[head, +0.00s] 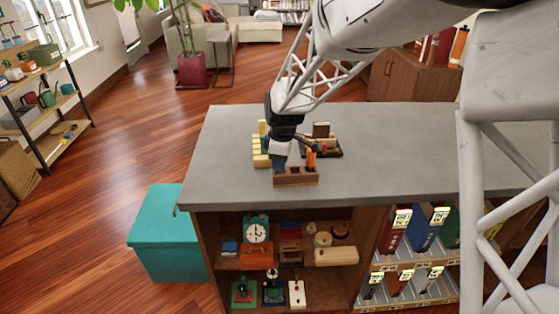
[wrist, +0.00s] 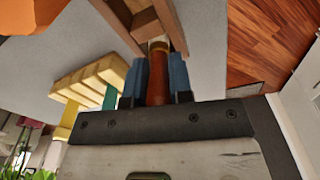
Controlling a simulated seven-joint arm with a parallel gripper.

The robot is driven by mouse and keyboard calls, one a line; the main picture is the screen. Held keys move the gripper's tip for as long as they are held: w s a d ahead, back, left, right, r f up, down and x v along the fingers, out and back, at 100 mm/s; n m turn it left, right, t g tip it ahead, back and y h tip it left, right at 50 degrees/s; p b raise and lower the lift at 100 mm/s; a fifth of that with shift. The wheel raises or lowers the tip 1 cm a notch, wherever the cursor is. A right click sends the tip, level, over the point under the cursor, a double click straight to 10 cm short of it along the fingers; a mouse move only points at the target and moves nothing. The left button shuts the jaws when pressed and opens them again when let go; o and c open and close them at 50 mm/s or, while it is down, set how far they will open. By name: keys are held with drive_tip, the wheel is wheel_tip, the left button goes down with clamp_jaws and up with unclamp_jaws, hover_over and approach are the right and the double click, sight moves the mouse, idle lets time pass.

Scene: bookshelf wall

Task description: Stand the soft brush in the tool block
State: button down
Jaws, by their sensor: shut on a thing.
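My gripper (wrist: 159,80) has blue fingers closed on a reddish-brown handle with a brass-coloured band, which I take to be the soft brush (wrist: 158,88). The far end of the brush is at an opening of the wooden tool block (wrist: 122,22); I cannot tell how deep it is. In the head view my gripper (head: 279,160) is just above the left part of the tool block (head: 296,178), and it hides the brush. Orange pieces (head: 311,158) stand at the block's right part.
A pale yellow slatted block (wrist: 92,78) stands beside my gripper, with yellow and green pieces. A dark tray (head: 333,153) with small items lies behind the tool block. The grey counter (head: 400,165) is clear to the right. A teal chest (head: 165,230) stands on the floor at left.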

drive_tip(key=c, duration=0.5)
unclamp_jaws()
drive_tip(key=shift+r, duration=0.15)
drive_tip(key=shift+r, duration=3.25)
drive_tip(key=shift+r, duration=0.1)
